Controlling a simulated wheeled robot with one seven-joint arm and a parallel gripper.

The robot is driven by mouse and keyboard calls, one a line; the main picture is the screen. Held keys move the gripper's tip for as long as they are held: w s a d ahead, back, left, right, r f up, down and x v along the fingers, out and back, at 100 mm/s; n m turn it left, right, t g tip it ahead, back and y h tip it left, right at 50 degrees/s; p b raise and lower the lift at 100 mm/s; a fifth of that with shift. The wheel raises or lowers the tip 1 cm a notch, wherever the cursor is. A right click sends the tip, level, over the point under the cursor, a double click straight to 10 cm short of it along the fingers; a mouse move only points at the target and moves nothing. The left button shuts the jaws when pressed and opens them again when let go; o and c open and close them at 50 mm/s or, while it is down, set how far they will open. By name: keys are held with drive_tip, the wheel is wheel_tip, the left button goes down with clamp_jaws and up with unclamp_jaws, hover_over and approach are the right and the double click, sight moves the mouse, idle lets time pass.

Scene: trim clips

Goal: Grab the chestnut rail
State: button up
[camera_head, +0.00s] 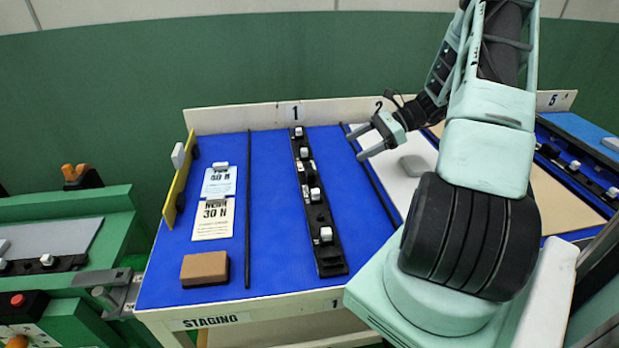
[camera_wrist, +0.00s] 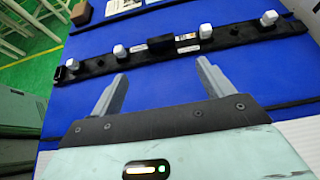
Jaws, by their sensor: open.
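A long dark rail (camera_head: 319,213) with several white clips lies on the blue staging mat in lane 1. It looks black, and I see no rail that is clearly chestnut. The same rail (camera_wrist: 220,37) crosses the upper part of the wrist view, with a raised dark block near its middle. My gripper (camera_head: 356,146) is right of the rail in the head view. In the wrist view my gripper (camera_wrist: 162,70) is open and empty, its two fingers pointing toward the rail. The fingertips appear short of the rail, apart from it; the height gap is hard to tell.
Thin black divider strips (camera_head: 249,200) flank the lane. A brown block (camera_head: 205,270) and two label cards (camera_head: 212,217) lie to the left, near a yellow upright board (camera_head: 177,186). A grey rounded piece (camera_head: 416,165) lies on the right. Blue mat beside the rail is clear.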

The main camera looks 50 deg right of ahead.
approach(310, 168)
drive_tip(key=x, duration=0.5)
drive_tip(key=shift+s+f, duration=0.2)
drive_tip(key=shift+s, duration=0.1)
drive_tip(key=shift+p+x, duration=0.55)
drive_tip(key=shift+x, duration=2.2)
drive_tip(key=shift+w+r, duration=0.15)
drive_tip(key=c, duration=1.3)
drive_tip(key=shift+o, duration=0.2)
drive_tip(key=shift+r, duration=0.1)
